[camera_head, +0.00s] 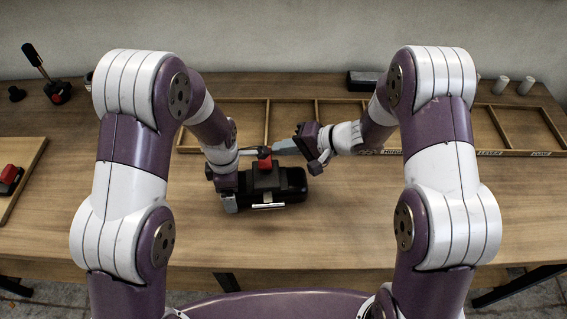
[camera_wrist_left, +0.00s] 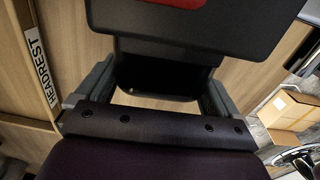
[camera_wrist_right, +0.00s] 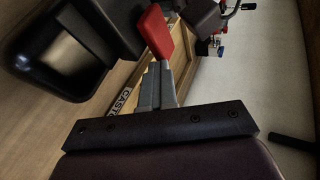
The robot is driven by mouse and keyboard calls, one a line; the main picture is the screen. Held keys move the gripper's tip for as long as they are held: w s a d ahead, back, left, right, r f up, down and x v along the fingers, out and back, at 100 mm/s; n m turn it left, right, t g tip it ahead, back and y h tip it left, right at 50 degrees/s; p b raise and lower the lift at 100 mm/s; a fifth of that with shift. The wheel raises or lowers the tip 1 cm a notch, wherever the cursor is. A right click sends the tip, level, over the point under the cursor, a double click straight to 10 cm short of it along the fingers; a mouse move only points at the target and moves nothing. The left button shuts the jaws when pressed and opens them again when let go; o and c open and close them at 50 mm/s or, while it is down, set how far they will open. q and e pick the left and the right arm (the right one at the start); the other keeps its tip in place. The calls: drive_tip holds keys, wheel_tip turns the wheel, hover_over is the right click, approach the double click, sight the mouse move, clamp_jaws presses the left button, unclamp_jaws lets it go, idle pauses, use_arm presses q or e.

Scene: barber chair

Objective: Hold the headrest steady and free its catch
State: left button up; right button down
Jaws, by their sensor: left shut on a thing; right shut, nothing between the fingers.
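The headrest (camera_head: 291,187) is a black padded piece lying on the workbench, with a dark block and a red catch (camera_head: 264,162) on top. My left gripper (camera_wrist_left: 158,85) is shut on the headrest, its fingers on both sides of a narrower black part (camera_wrist_left: 165,68). A bit of red shows at the top of the left wrist view. My right gripper (camera_head: 285,147) is shut and empty, pointing left at the catch. In the right wrist view, its grey fingertips (camera_wrist_right: 165,70) are right by the red catch (camera_wrist_right: 156,30); I cannot tell whether they touch.
A long wooden divided tray (camera_head: 290,103) with labelled compartments lies behind the headrest; one label reads HEADREST (camera_wrist_left: 42,66). A lever-like tool (camera_head: 48,80) stands at the back left, a wooden board (camera_head: 25,165) lies at left. Pale cylinders (camera_head: 526,86) stand at right. The front bench is clear.

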use_arm(q)
drive_tip(key=shift+d, duration=0.15)
use_arm(e)
drive_tip(key=shift+s+a, duration=0.6)
drive_tip(key=shift+s, duration=0.1)
use_arm(q)
drive_tip(key=shift+w, duration=0.15)
drive_tip(key=o, duration=1.3)
use_arm(e)
drive_tip(key=d+r, duration=0.2)
drive_tip(key=d, duration=0.4)
drive_tip(key=w+d+r, duration=0.1)
drive_tip(key=d+r, duration=0.2)
drive_tip(key=d, duration=0.4)
drive_tip(key=shift+w+d+r, duration=0.15)
drive_tip(key=shift+w+d, duration=0.05)
drive_tip(key=shift+w, duration=0.05)
